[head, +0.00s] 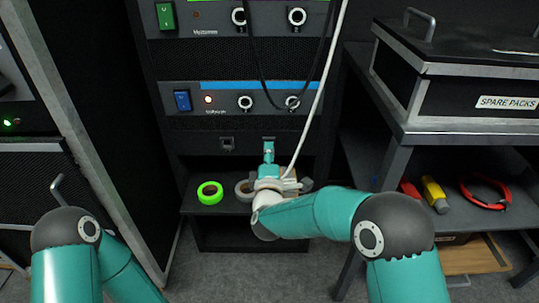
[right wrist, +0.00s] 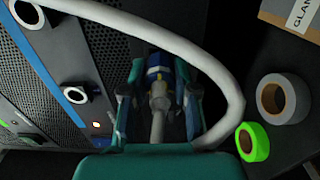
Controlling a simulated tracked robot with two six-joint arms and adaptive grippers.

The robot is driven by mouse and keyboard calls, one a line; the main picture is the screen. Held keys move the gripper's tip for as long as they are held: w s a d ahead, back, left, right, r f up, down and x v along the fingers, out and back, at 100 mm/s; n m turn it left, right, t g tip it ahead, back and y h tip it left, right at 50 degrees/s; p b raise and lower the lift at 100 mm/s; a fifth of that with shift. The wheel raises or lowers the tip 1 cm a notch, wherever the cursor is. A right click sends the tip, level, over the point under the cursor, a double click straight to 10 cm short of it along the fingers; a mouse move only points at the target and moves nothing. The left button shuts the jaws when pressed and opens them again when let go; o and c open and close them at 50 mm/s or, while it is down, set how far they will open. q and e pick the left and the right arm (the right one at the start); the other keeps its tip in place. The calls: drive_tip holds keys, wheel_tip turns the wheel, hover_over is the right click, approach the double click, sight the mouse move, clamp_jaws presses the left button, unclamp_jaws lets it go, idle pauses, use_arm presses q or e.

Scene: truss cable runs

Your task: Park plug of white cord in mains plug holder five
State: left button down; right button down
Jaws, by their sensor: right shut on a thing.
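The white cord (head: 323,95) hangs from the top of the head view down to my right gripper (head: 268,150). In the right wrist view the cord (right wrist: 222,60) makes a wide loop around the gripper. Its plug (right wrist: 158,82), blue with a pale grey boot, is between the two teal fingers, which are shut on it. The plug points away from the wrist. In the head view the gripper is in front of a dark panel with small square fittings (head: 227,143); it hides part of the right one. I cannot read any holder number. My left gripper is out of view.
The rack has round sockets (head: 245,102) with black cables looping near the right ones. Green tape (head: 210,192) and grey tape (head: 244,190) lie on the shelf below. A cart with a spare packs case (head: 468,88) stands close on the right.

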drive_tip(key=shift+w+p, duration=0.45)
drive_tip(key=shift+w, duration=0.15)
idle(0.8)
drive_tip(key=c, duration=0.8)
unclamp_jaws()
drive_tip(key=shift+s, duration=0.1)
drive_tip(key=shift+s, duration=2.4)
drive_tip(key=shift+s, duration=0.1)
drive_tip(key=s, duration=0.3)
drive_tip(key=shift+s, duration=0.4)
drive_tip(key=shift+d, duration=0.1)
